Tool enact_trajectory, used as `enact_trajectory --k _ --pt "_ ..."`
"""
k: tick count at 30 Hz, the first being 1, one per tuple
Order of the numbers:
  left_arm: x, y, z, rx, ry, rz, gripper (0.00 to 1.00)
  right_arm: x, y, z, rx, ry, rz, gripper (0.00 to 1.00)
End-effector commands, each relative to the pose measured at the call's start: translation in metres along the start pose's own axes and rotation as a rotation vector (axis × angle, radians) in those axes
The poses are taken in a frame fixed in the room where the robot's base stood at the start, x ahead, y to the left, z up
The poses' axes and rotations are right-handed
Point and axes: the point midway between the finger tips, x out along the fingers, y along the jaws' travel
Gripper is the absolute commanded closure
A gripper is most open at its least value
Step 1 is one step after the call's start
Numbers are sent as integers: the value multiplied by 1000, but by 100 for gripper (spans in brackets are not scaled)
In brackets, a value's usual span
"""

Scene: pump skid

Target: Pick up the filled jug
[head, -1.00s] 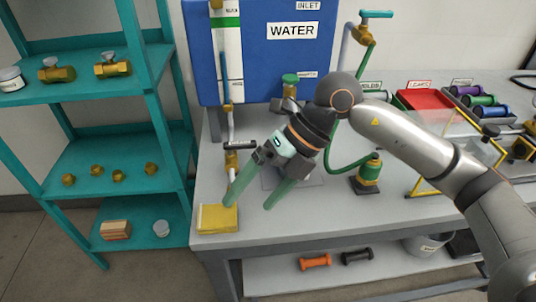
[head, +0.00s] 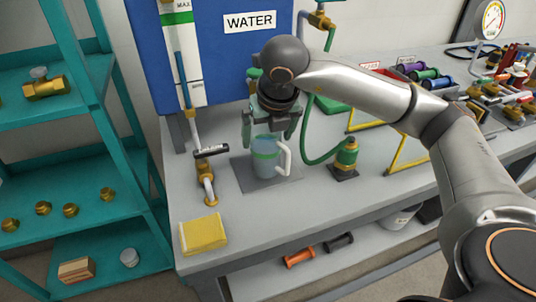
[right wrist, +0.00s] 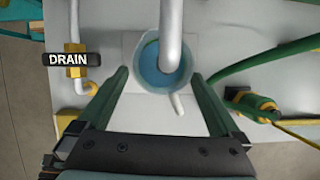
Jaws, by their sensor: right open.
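In the right wrist view the fingertips (right wrist: 158,74) lie on either side of the jug, with gaps showing. My left gripper is not in view.
A pale pipe (right wrist: 171,28) hangs over the jug's mouth. A drain valve (head: 206,180) and yellow sponge (head: 203,233) are left of the jug. A green hose with a brass fitting (head: 346,158) is close on the right. The blue water panel (head: 225,70) stands behind.

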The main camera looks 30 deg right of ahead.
Motion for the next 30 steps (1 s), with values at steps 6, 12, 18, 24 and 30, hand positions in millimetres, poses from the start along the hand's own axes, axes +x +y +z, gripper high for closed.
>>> enact_trajectory --k 6,12,18,24,30 --pt "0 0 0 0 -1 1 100 20 -2 -4 0 3 -1 0" --pt "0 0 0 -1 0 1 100 49 -3 -7 -1 2 0 0" --pt "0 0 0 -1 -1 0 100 57 -2 -6 -2 0 2 0" --pt "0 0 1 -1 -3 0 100 57 -2 -6 -2 0 2 7" --pt "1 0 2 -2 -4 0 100 56 -2 -6 -2 0 2 29"
